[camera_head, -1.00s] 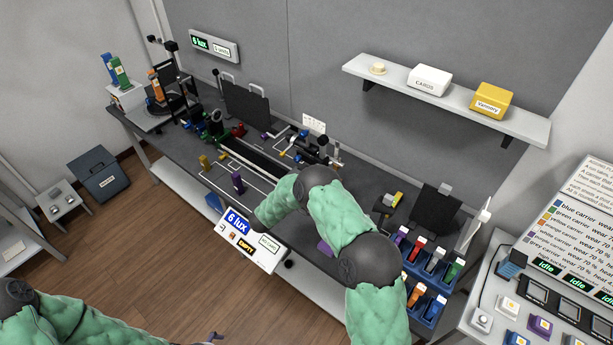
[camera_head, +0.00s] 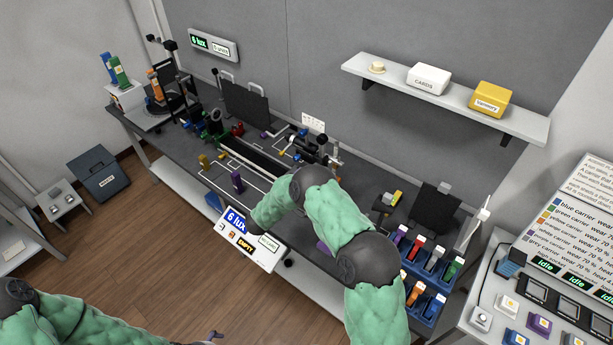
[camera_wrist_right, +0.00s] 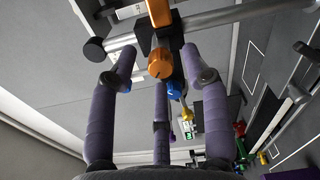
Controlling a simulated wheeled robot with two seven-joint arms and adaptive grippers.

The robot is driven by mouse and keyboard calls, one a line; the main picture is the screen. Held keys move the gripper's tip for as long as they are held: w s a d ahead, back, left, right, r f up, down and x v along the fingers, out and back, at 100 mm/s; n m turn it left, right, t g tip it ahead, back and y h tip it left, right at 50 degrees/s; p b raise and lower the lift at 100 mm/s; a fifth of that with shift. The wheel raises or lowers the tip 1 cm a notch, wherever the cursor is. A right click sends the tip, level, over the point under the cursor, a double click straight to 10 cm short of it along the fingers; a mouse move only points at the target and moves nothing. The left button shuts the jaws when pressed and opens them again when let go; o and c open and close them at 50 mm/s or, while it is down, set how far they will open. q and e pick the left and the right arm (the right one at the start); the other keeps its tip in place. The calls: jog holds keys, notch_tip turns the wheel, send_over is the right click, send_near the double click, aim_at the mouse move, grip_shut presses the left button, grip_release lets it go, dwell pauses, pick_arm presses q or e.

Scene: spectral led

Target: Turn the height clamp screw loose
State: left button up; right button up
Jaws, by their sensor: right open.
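An orange knob (camera_wrist_right: 161,64), which looks like the clamp screw, sits on the post assembly in the right wrist view. A blue knob (camera_wrist_right: 174,90) is just below it. My right gripper (camera_wrist_right: 160,72) is open, its purple fingers spread around the orange knob with visible gaps at the sides. I cannot tell whether any finger touches it. In the head view my right arm hides this gripper and the knob. Only a dark fingertip of my left gripper (camera_head: 214,336) shows at the bottom edge, clear of the bench.
A grey rod (camera_wrist_right: 240,14) crosses the top of the wrist view. The bench (camera_head: 180,150) carries optics and black screens (camera_head: 246,103). A blue rack (camera_head: 428,309) of coloured carriers is right of my arm. A panel reading 6 lux (camera_head: 257,242) is at the front.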

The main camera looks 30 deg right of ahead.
jog(key=v, duration=1)
jog(key=shift+a, duration=0.25)
jog(key=shift+s, duration=0.1)
dwell(1.0)
